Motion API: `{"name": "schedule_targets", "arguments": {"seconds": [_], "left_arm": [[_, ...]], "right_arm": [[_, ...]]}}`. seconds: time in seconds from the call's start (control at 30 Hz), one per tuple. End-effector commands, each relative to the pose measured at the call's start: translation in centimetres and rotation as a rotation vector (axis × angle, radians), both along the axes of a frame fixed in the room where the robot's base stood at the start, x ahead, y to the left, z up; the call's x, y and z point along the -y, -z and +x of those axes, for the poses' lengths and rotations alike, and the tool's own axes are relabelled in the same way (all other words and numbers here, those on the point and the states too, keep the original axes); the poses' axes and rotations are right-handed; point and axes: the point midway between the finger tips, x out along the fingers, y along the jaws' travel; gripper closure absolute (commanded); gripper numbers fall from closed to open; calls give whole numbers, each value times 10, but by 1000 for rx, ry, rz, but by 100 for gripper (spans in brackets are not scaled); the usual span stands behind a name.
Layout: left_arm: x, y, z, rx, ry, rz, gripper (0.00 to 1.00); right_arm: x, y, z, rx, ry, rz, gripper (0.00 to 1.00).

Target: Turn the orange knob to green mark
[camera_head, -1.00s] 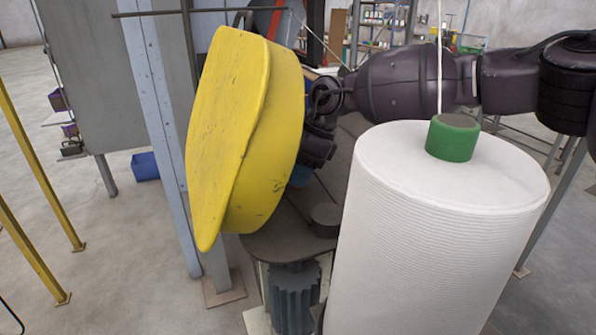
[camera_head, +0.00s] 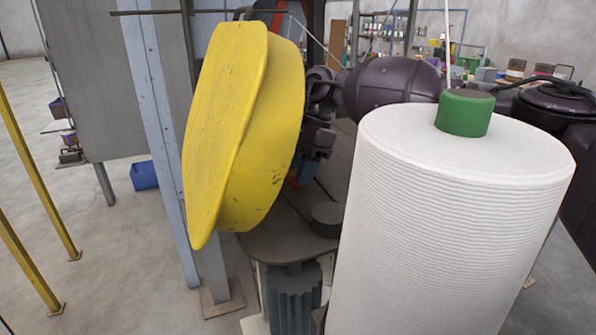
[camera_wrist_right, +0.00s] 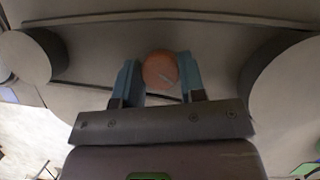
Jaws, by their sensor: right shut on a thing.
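The orange knob (camera_wrist_right: 160,70) is round and sits on a grey machine face in the right wrist view. A thin light line shows on its lower right face. My right gripper (camera_wrist_right: 161,80) has its two blue fingers on either side of the knob and is shut on it. In the head view my right gripper (camera_head: 303,168) is at the grey machine, partly hidden behind the yellow cover. I cannot make out a green mark by the knob in either view. My left gripper is not in view.
A large yellow cover (camera_head: 225,140) stands just left of my right gripper. A white roll (camera_head: 450,220) with a green core (camera_head: 465,112) fills the near right. A grey-blue post (camera_head: 160,130) stands behind the cover. Open floor (camera_head: 110,260) lies at left.

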Motion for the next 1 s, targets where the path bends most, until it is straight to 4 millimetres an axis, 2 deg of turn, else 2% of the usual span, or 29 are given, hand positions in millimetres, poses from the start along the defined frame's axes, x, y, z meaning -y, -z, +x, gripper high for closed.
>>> {"name": "schedule_targets", "arguments": {"seconds": [0.37, 0.4, 0.53, 0.57, 0.87, 1.0], "left_arm": [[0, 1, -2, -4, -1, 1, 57], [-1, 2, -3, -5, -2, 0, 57], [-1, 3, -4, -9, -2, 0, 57], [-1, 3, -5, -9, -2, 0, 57], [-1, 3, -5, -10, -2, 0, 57], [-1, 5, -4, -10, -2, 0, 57]], "right_arm": [[0, 0, 0, 0, -4, -1, 86], [0, 0, 0, 1, -4, 0, 60], [0, 0, 0, 1, -3, -1, 40], [0, 0, 0, 1, -3, -1, 38], [1, -2, 1, 1, -3, -1, 38], [4, -13, 4, 2, -2, 0, 38]]}}
